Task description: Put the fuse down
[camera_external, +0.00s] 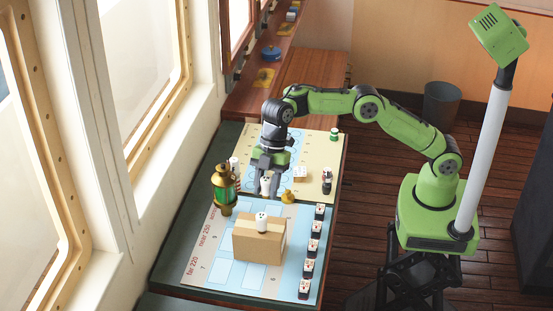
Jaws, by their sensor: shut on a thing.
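My gripper (268,176) points down over the table, near where the two charts meet. It is shut on a small white fuse (267,185) with dark marks. The fuse appears upright between the fingers. I cannot tell whether its lower end touches the table. A similar white piece (262,221) stands on top of a cardboard box (258,248), nearer the camera than my gripper.
A green and brass lantern (224,189) stands left of my gripper, and a small yellow object (288,197) lies close on its right. Several dark holders with white pieces line the right edge of the near chart (208,270). Bare chart shows left of the box.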

